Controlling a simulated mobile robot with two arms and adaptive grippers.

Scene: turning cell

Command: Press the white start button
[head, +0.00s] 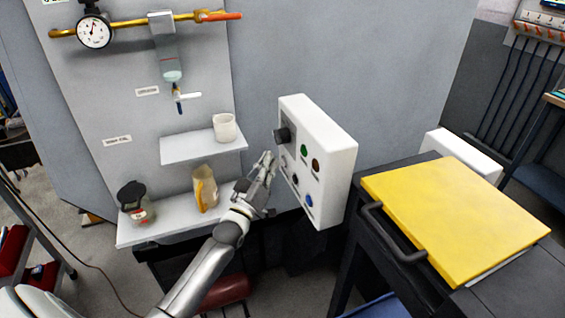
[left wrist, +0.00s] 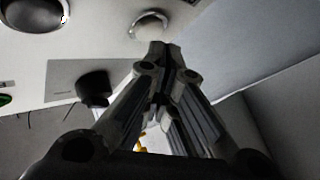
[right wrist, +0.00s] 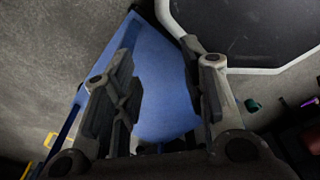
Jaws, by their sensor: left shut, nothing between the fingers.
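The white control box (head: 335,165) stands right of my left gripper (head: 268,162) in the head view. Its face carries a black knob (head: 283,135), a green button (head: 303,149), a dark red one (head: 316,165) and a blue one (head: 309,200). My left gripper is shut and empty, with its tips close to the panel's left edge. In the left wrist view, a pale round button (left wrist: 149,24), apparently the white one, shows just beyond the fingertips (left wrist: 160,52); contact cannot be told. I cannot make it out in the head view. My right gripper (right wrist: 163,32) is open and empty.
A yellow-topped cart (head: 455,215) with a black handle stands at right. A blue surface (right wrist: 165,85) lies beyond my right fingers.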

